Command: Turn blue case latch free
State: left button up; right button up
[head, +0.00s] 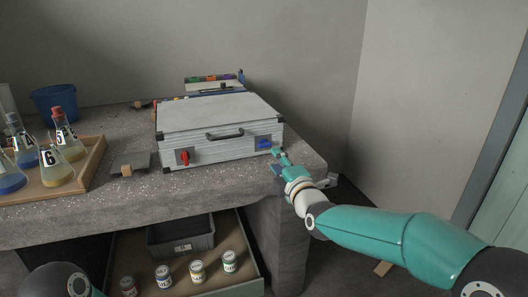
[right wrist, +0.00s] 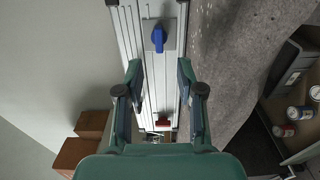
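The silver case (head: 220,111) lies shut on the bench with its handle facing me. The blue latch (head: 264,144) is on the right of its front face and a red latch (head: 184,157) on the left. My right gripper (head: 278,161) is just right of and below the blue latch, apart from it. In the right wrist view the gripper (right wrist: 160,72) is open and empty. There the blue latch (right wrist: 158,38) stands ahead of the fingertips, roughly centred between them, its knob lengthwise along the plate. My left gripper is out of view.
The concrete bench (head: 235,181) has a wooden tray (head: 88,178) of flasks at left and a blue bucket (head: 54,101) behind. A small plate with a block (head: 127,170) lies left of the case. Below, an open drawer holds jars (head: 197,271) and a grey bin (head: 181,237).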

aim_at(265, 146)
jog(key=x, duration=0.7)
jog(key=shift+w+a+f, duration=0.1)
jog(key=shift+w, duration=0.15)
grip_shut()
